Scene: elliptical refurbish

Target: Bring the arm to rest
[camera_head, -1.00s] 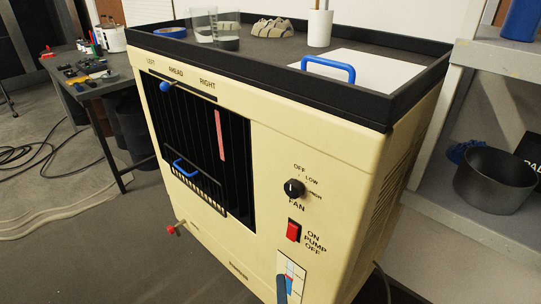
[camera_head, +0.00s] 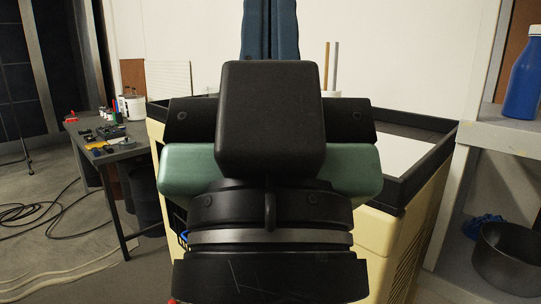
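My gripper (camera_head: 270,25) is in the middle of the head view, seen from behind and close to the camera. Its black and green body stands in front of the cream cooler cabinet (camera_head: 405,235). Two dark blue fingers rise side by side above the body and look closed together. Their tips are cut off by the top edge, and nothing shows between them. The gripper hides most of the cabinet's front, including its knob and switch, and much of its black top tray (camera_head: 432,165).
A dark table (camera_head: 125,148) with small items stands at the left. Cables (camera_head: 45,215) lie on the floor there. A grey shelf (camera_head: 490,130) at the right holds a blue bottle (camera_head: 522,75), with a dark pot (camera_head: 507,255) below.

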